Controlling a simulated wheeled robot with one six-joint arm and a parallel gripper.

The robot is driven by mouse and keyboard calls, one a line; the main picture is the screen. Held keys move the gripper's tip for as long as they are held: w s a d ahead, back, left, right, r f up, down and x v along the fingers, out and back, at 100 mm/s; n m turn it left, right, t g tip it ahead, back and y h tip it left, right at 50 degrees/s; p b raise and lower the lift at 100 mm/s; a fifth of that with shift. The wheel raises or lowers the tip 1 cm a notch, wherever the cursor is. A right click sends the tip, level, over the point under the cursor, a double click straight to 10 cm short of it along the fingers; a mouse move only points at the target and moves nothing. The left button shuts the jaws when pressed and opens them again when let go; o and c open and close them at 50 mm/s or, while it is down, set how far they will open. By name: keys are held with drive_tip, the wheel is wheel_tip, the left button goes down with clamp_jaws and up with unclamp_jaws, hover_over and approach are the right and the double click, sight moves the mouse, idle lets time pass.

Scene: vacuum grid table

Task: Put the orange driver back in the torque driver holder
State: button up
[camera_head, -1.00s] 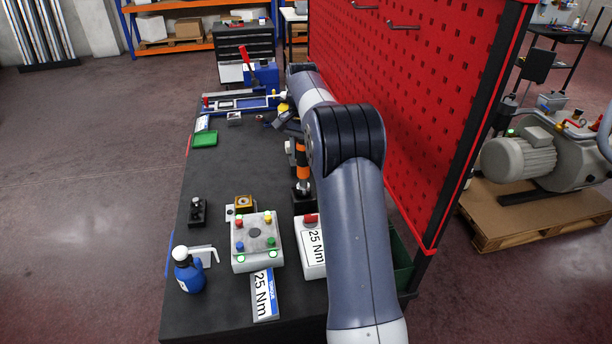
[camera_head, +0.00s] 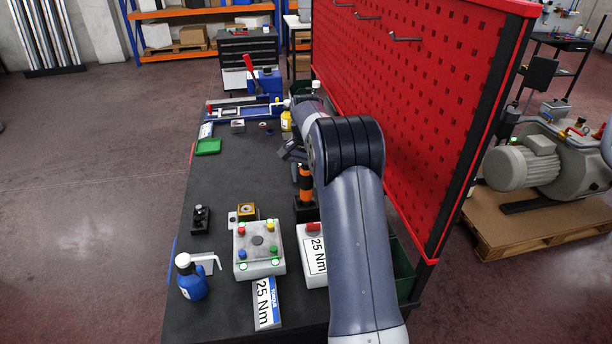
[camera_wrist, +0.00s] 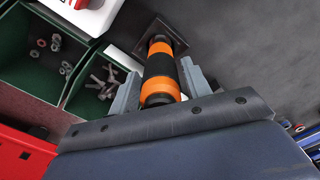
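The orange driver (camera_head: 306,184), banded orange and black, stands upright at the black torque driver holder (camera_head: 307,212) on the right side of the table. In the wrist view the driver (camera_wrist: 161,75) runs away from me to the holder's dark square plate (camera_wrist: 181,45), in line with it. My gripper (camera_wrist: 161,84) has one grey finger on each side of the handle, close against it, and looks shut on it. The driver's lower tip is hidden at the holder. In the head view my arm covers most of the gripper.
A white box (camera_head: 312,262) marked 25 Nm and a grey button box (camera_head: 258,249) stand in front of the holder. Green bins (camera_wrist: 88,85) with small parts lie beside it. The red pegboard (camera_head: 420,130) rises on the right. The table's middle left is clear.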

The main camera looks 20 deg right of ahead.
drive_tip(key=shift+o, duration=0.9)
wheel_tip(320, 180, up, 12)
drive_tip(key=shift+r, duration=0.2)
drive_tip(key=shift+f, duration=0.15)
wheel_tip(320, 180, down, 12)
drive_tip(key=shift+f, duration=0.15)
wheel_tip(320, 180, up, 3)
drive_tip(key=shift+f, duration=0.15)
drive_tip(key=shift+r, duration=0.6)
drive_tip(key=shift+f, duration=0.15)
